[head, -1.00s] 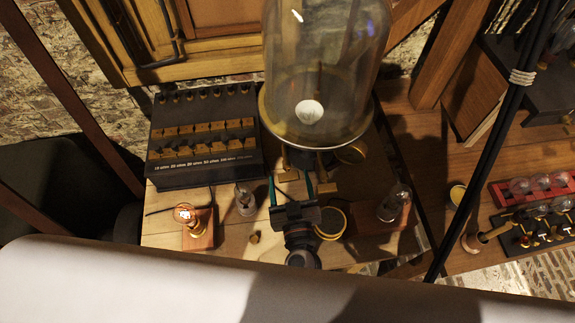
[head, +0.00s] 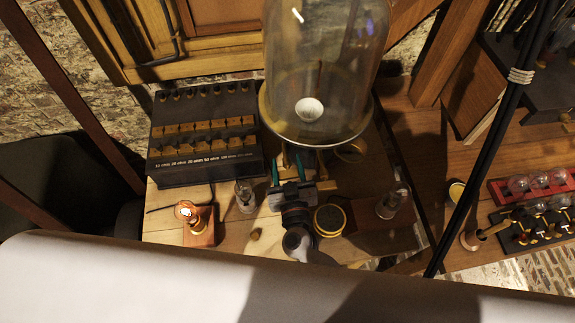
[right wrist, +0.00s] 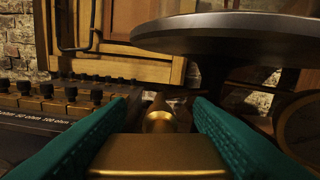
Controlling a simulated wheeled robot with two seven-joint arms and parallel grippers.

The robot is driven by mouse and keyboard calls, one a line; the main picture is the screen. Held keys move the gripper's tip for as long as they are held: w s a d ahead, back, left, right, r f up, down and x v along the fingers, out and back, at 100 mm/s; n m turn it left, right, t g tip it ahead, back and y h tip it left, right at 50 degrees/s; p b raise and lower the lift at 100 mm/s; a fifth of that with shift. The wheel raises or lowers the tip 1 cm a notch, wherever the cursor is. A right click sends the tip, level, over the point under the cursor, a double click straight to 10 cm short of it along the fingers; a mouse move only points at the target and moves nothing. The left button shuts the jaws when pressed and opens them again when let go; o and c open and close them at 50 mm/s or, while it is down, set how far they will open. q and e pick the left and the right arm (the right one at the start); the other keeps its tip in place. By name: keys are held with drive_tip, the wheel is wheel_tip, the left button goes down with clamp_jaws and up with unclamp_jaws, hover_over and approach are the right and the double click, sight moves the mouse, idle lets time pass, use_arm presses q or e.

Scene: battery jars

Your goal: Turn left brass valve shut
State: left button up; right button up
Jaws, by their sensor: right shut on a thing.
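The left brass valve (right wrist: 160,155) is a blocky brass handle at the bottom of the right wrist view, with a brass stem (right wrist: 160,115) behind it. My right gripper (head: 288,171) has its teal fingers on either side of this valve, below the front rim of the glass bell jar (head: 322,85). It is shut on the valve. In the head view the gripper largely hides the valve. Another brass fitting (head: 326,185) shows just to the right of the gripper. My left gripper is not in view.
A black resistance box (head: 205,170) with brass blocks stands left of the bell jar. Small bulbs (head: 245,197) (head: 390,205) and a lit lamp on a wooden block (head: 198,230) stand nearby. A round yellow-rimmed dish (head: 330,220) is close to my right wrist.

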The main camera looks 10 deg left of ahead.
drive_tip(key=shift+o, duration=0.2)
drive_tip(key=shift+m, duration=0.8)
drive_tip(key=o, duration=1)
drive_tip(key=shift+c, duration=0.2)
drive_tip(key=b+v, duration=0.2)
drive_tip(key=v, duration=1)
drive_tip(key=shift+s, duration=0.1)
